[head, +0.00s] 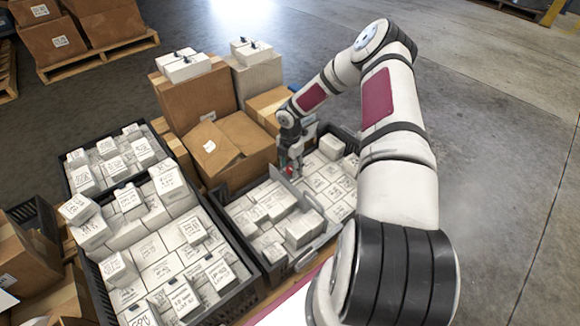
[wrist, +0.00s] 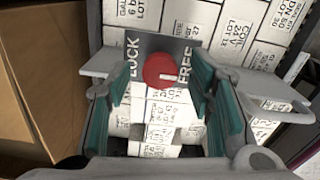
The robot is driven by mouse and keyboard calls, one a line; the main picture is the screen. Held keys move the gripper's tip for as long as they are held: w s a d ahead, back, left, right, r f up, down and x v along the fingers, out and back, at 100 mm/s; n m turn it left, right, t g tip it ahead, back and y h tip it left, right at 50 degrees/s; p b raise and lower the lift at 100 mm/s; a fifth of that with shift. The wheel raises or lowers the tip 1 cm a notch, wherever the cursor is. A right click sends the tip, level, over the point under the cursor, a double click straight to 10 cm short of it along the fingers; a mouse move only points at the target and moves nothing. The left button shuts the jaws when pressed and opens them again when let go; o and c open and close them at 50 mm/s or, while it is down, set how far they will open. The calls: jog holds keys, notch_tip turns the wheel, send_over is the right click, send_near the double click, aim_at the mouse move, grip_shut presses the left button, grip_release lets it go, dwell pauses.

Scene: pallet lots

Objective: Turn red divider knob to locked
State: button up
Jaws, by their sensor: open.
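The red divider knob (wrist: 159,71) is round and sits on a grey plate (wrist: 143,43) marked LOCK at left and FREE at right in the wrist view. Its pale pointer mark lies on the right, toward FREE. My gripper (wrist: 160,82) is open, with one teal-padded finger on each side of the knob; whether either pad touches it I cannot tell. In the head view my gripper (head: 290,167) is low over the black crate (head: 268,268) with the grey divider (head: 307,197), and the knob is mostly hidden there.
White labelled boxes (head: 327,180) fill the crate on both sides of the divider. Clear floor (head: 500,170) lies to the right.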

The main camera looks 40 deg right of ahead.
grip_shut()
